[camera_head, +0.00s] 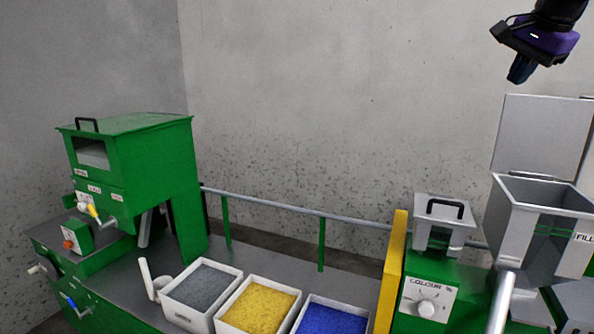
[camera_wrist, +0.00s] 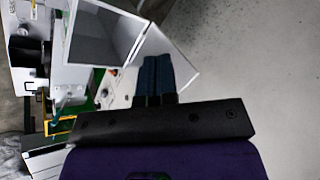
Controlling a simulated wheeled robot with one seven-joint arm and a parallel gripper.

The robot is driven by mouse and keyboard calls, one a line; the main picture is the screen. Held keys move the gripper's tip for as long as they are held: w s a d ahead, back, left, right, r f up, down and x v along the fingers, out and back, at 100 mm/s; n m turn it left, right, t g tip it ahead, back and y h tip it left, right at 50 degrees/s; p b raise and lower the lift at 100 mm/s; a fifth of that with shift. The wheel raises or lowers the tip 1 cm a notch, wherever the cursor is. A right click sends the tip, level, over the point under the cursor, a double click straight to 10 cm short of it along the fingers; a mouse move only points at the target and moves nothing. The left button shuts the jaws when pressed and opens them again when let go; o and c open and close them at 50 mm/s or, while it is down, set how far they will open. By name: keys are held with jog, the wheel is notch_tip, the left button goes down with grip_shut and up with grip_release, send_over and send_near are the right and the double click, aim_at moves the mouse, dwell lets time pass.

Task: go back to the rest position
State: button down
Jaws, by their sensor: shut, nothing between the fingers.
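My gripper (camera_head: 521,69) is at the top right of the head view, purple and black with dark blue fingers pointing down. It is raised in the air above the grey open hopper (camera_head: 535,230) and touches nothing there. In the wrist view my gripper (camera_wrist: 157,75) shows its two fingers side by side, closed together with nothing held. Behind the fingers in that view is the hopper with its raised lid (camera_wrist: 165,60).
A green machine (camera_head: 150,170) with a handled lid stands at the left. Bins of grey (camera_head: 202,288), yellow (camera_head: 258,306) and blue (camera_head: 330,320) granules sit in front. A yellow panel (camera_head: 392,270) and a colour dial (camera_head: 426,308) are right of them. Open air surrounds my gripper.

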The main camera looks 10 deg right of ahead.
jog(key=s+a+f+n+y, duration=0.1)
jog(key=s+a+f+n, duration=1.4)
jog(key=s+a+f, duration=0.3)
jog(key=s+a, duration=0.2)
jog(key=s, duration=0.1)
jog(key=shift+a+f+g, duration=0.2)
jog(key=shift+a+g, duration=0.1)
jog(key=c, duration=1.8)
grip_release()
jog(key=shift+c, duration=0.2)
